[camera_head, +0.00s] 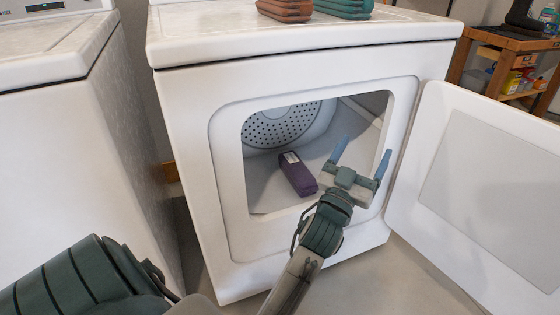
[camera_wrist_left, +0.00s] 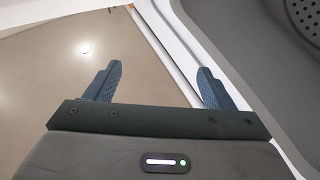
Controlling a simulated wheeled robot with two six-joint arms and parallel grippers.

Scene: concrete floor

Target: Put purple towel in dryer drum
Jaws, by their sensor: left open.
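The purple towel (camera_head: 298,174) is a folded bundle with a small pale label. It lies inside the dryer drum (camera_head: 268,190), on the drum's light floor, and touches no gripper. The white dryer (camera_head: 230,95) has its door (camera_head: 490,170) swung open to the right. My left gripper (camera_head: 363,158) is open and empty at the right part of the dryer opening, to the right of the towel. In the left wrist view its two blue fingers (camera_wrist_left: 160,85) are spread with nothing between them. My right gripper is not in view.
Folded brown towels (camera_head: 285,10) and green towels (camera_head: 343,9) lie on top of the dryer. A white washer (camera_head: 50,100) stands at the left. A wooden shelf (camera_head: 508,45) with bottles is at the back right. The concrete floor (camera_wrist_left: 50,60) shows clear in the left wrist view.

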